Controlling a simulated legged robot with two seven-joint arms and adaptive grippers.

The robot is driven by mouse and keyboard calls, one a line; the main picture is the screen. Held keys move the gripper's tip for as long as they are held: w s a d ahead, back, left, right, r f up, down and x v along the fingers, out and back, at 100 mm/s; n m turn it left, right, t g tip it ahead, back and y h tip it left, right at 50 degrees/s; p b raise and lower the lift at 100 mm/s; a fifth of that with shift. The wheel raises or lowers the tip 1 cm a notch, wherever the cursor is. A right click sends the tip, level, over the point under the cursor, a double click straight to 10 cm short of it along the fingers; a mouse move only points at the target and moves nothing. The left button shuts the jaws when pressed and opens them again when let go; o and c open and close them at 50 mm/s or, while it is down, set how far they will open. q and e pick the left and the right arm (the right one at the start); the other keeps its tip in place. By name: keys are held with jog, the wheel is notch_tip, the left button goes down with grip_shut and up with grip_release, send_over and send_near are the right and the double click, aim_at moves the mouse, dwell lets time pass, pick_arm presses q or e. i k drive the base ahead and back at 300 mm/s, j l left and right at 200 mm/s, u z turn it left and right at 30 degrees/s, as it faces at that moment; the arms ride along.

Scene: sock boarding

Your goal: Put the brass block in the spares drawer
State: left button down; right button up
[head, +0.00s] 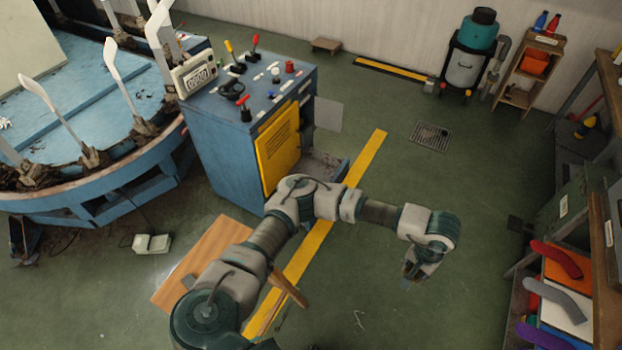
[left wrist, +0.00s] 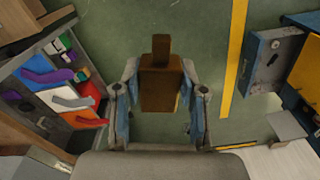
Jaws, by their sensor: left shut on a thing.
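My left gripper (head: 413,272) hangs over open floor at the end of its outstretched arm, right of the yellow floor line. In the left wrist view it is shut on a brown, brass-like block (left wrist: 161,92) with a narrower stub at its far end. The block is mostly hidden in the head view. An open drawer (head: 326,163) sticks out of the blue control cabinet, beside the yellow door. It also shows at the right of the left wrist view (left wrist: 250,84), apart from the gripper. I cannot read a label on it. My right gripper is not in view.
The blue cabinet (head: 222,150) carries levers and knobs on top. A rack with coloured socks (head: 560,300) stands at the right. A wooden board (head: 205,262) lies near my arm. The green floor (head: 385,180) between drawer and rack is mostly clear.

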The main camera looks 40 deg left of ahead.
aim_at(317, 172)
jog(key=i+j+u, duration=0.15)
jog(key=i+u, duration=0.15)
jog(key=i, duration=0.25)
jog(key=i+u, duration=0.25)
jog(key=i, duration=0.3)
jog(key=i+u, duration=0.3)
jog(key=i, duration=0.25)
jog(key=i+l+u, duration=0.3)
jog(key=i, duration=0.25)
